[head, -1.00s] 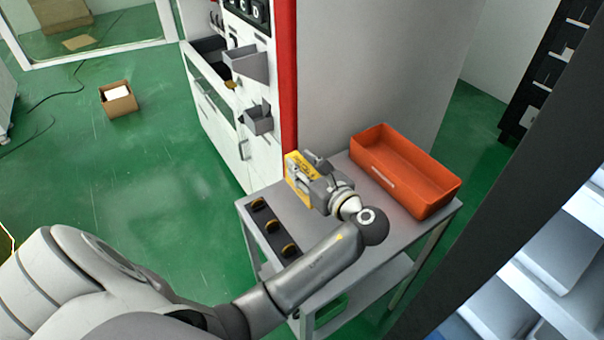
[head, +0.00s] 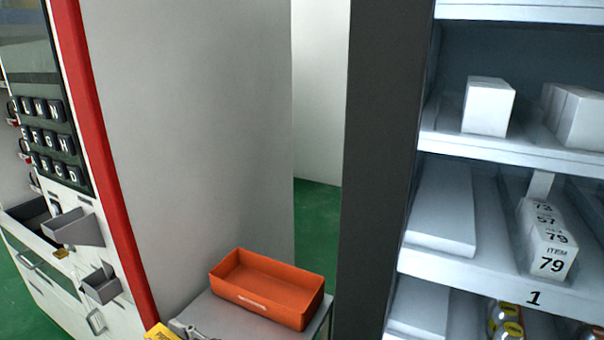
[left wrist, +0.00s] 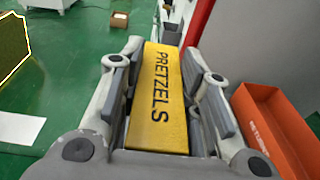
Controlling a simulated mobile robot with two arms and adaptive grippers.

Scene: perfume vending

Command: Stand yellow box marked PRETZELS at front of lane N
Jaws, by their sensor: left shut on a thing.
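The yellow box marked PRETZELS (left wrist: 160,95) is between the fingers of my left gripper (left wrist: 163,105) in the left wrist view, with its lettering facing the camera. In the head view only a corner of the yellow box (head: 160,332) shows at the bottom edge, beside a small part of my left gripper (head: 190,333). On the right, shelf lanes hold white boxes; one lane has a row of white boxes marked 79 (head: 550,255) over a shelf label "1". No lane marked N can be made out on these shelves. My right gripper is not in view.
An orange bin (head: 267,288) stands on the grey table beside the box, and also shows in the left wrist view (left wrist: 275,130). A machine with lettered keys (head: 45,140) and a red edge stands at left. A dark grey panel (head: 378,170) borders the shelves.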

